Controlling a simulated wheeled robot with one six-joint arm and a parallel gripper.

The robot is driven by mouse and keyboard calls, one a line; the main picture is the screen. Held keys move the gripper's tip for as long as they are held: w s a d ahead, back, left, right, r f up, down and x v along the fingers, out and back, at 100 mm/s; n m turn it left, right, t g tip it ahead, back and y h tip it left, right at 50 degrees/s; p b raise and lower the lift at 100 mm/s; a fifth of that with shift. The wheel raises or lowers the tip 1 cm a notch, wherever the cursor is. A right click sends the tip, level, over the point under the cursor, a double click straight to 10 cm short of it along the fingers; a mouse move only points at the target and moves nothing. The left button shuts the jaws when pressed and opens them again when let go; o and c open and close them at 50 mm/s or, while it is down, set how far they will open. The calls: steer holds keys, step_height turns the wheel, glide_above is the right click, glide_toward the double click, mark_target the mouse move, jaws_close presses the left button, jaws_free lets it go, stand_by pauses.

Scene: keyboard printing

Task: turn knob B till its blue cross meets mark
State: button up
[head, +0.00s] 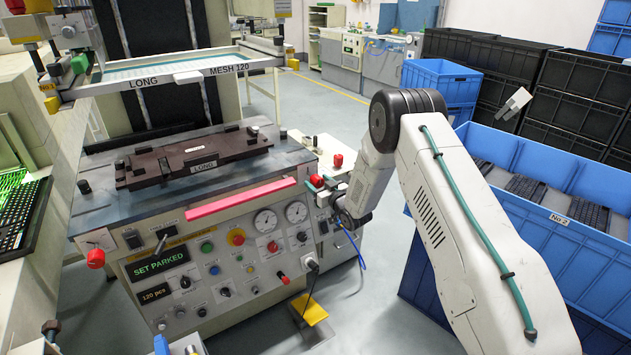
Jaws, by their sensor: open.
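The printing machine (240,225) stands in the middle left of the head view, with several knobs, buttons and dials. Another red knob (337,160) stands a little above, on the right side. A third red knob (96,258) is at the front left corner. No letter B, blue cross or mark is readable, so I cannot tell which knob is B.
A dark fixture (190,158) labelled LONG lies on the machine bed, under a raised screen frame (175,78). A pink bar (240,199) crosses the front. Blue crates (545,195) stand to the right. A blue cable (352,243) hangs below my gripper.

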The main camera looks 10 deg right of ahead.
steer(key=shift+x, duration=1.1)
steer(key=shift+c, duration=0.3)
steer(key=c, duration=0.9)
steer(key=shift+c, duration=0.2)
